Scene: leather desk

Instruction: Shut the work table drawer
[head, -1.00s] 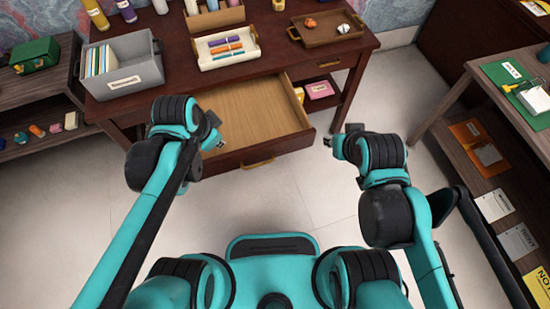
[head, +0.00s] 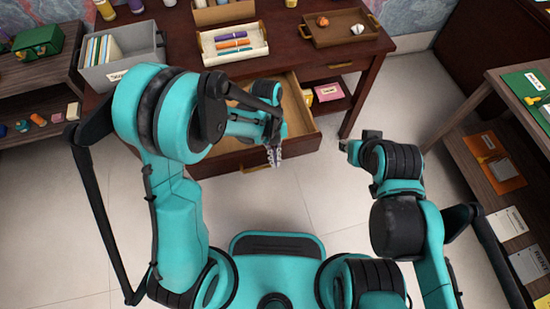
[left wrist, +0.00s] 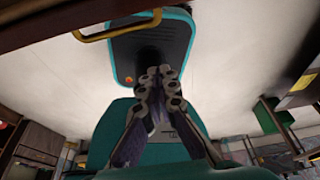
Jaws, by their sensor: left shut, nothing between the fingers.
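The work table drawer (head: 226,161) stands pulled out below the dark wooden table top, in the head view. Its brass handle (head: 257,167) is on the front panel; handle (left wrist: 118,25) and the dark drawer edge (left wrist: 60,18) also show at the top of the left wrist view. My left gripper (head: 273,152) is shut and empty, at the drawer front just above the handle; whether it touches is unclear. Its closed fingers show in the left wrist view (left wrist: 160,75). My left arm hides much of the drawer's inside. My right gripper (head: 346,146) is right of the drawer, fingers too small to judge.
On the work table (head: 285,50) stand a grey file box (head: 125,62), a white pen tray (head: 234,48) and a brown tray (head: 340,28). A side shelf (head: 490,185) stands at right, another (head: 40,88) at left. The floor before the drawer is clear.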

